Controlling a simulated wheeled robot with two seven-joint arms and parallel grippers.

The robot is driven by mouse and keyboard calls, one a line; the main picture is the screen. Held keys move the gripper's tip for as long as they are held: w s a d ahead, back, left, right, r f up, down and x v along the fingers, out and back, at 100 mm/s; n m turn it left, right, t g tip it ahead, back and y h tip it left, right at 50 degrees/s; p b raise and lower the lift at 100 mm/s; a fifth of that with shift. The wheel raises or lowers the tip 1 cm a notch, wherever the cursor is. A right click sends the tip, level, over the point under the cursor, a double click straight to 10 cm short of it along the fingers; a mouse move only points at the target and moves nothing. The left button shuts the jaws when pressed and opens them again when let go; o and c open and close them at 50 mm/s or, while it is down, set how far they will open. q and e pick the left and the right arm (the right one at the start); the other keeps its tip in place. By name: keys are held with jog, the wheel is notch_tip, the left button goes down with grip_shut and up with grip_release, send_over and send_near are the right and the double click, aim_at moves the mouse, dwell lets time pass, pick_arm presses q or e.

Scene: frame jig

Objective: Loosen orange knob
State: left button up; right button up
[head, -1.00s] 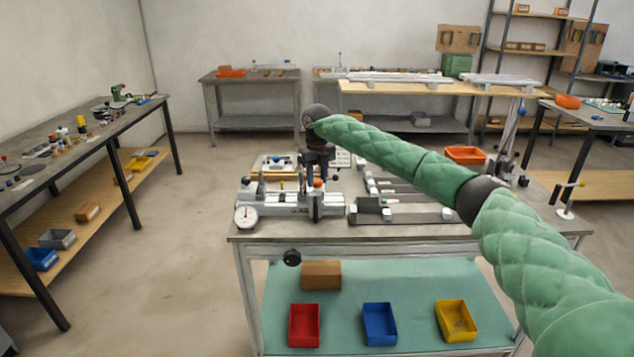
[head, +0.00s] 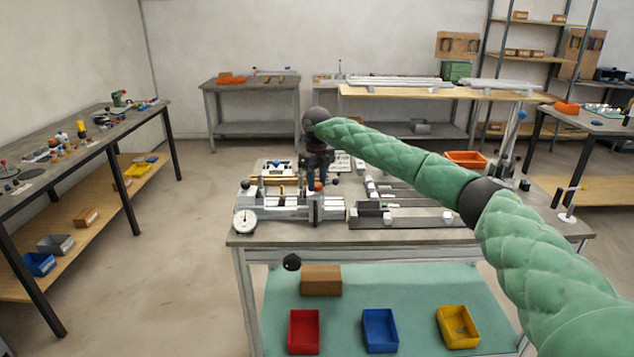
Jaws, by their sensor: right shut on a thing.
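The orange knob (head: 318,186) shows as a small orange spot on the grey frame jig (head: 285,206) at the left of the workbench. My right gripper (head: 317,182) comes down from above at the knob, its dark fingers partly covering it. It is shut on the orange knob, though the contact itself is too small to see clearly. My left gripper is out of view.
A round white dial gauge (head: 244,222) stands at the jig's front left. Grey rails (head: 410,216) lie to the right on the bench. A black handwheel (head: 291,262) sits at the bench front. Red (head: 304,331), blue (head: 380,330) and yellow (head: 457,326) bins sit below.

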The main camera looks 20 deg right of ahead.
aim_at(317, 184)
jog(key=o, duration=1)
jog(key=shift+r, duration=0.6)
notch_tip(317, 184, up, 6)
jog(key=shift+f+b, duration=0.1)
jog(key=shift+b, duration=0.8)
jog(key=shift+r, duration=0.45)
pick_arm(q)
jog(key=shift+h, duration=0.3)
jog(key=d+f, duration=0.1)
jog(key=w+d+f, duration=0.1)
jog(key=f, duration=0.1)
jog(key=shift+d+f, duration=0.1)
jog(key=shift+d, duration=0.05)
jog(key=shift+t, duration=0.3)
pick_arm(e)
jog(key=shift+w, duration=0.1)
